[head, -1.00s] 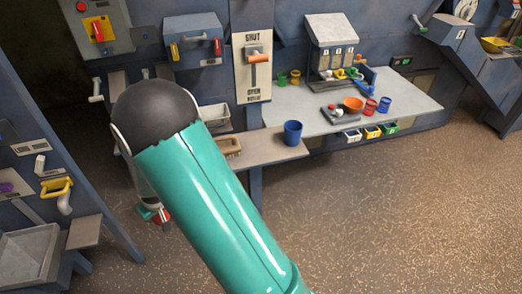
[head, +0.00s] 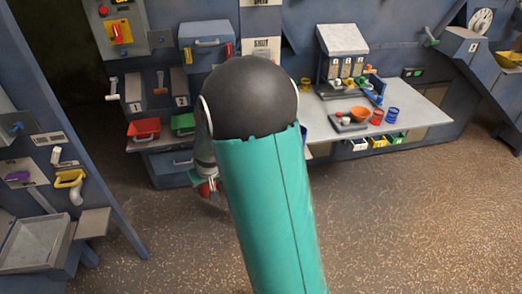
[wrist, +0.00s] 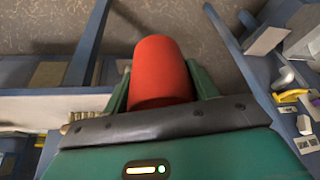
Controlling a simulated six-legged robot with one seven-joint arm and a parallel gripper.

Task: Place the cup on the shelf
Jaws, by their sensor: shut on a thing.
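A red cup (wrist: 162,70) is between the two green fingers of my gripper (wrist: 160,80) in the wrist view, and the gripper is shut on it. In the head view my gripper (head: 203,187) hangs at the left of my arm, and only a little red of the cup shows there. The gripper and cup are in the air over the floor, in front of the bench. My arm covers the middle of the head view, including the ledge where a blue cup stood earlier.
Red (head: 143,130) and green (head: 183,124) bins sit at left. A small ledge (head: 93,223) juts out at lower left. Floor at right is clear.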

